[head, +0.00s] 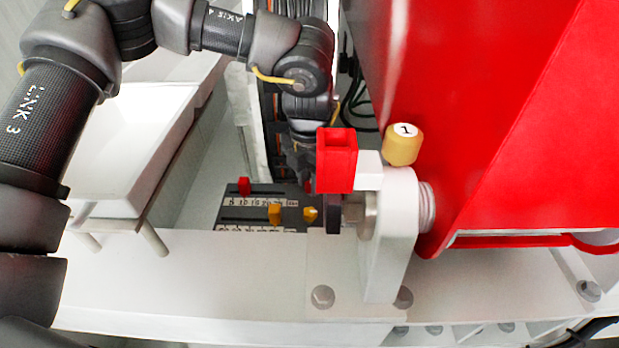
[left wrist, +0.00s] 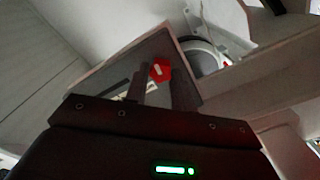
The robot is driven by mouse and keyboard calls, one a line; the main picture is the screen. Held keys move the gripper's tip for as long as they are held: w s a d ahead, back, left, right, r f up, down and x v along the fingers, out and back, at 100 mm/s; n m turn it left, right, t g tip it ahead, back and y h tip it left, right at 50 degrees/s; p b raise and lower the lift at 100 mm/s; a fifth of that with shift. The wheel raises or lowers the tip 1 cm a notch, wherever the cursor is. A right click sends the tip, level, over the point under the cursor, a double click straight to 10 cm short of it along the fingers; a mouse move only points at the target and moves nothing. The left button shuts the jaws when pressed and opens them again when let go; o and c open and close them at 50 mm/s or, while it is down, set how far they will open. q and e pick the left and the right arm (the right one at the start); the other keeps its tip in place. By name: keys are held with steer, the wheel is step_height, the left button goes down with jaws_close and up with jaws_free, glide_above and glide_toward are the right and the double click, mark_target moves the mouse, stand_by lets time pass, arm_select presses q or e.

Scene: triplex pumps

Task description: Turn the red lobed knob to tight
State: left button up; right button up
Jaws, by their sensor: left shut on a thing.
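The red lobed knob (left wrist: 161,70) shows in the left wrist view, with a pale mark on its face. It sits between the tips of my left gripper's dark fingers (left wrist: 160,76), which are shut on it. In the head view my left gripper (head: 302,162) points down beside the red machine and is partly hidden by a red square block (head: 336,160). I cannot make out the knob in the head view. My right gripper is in neither view.
A dark panel (head: 232,215) with red and yellow sliders lies low, left of the gripper. A white bracket (head: 395,230) and a yellow cap marked 1 (head: 401,148) stand close on the right. A white tray (head: 130,135) is at left.

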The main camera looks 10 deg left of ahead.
arm_select(q)
steer(key=m, duration=0.4)
steer(key=shift+p, duration=0.4)
steer(key=m, duration=0.4)
steer(key=shift+w, duration=0.15)
steer(key=m, duration=0.4)
steer(key=shift+p, duration=0.4)
steer(key=shift+w+m, duration=0.1)
steer(key=shift+m, duration=2.1)
steer(key=o, duration=1)
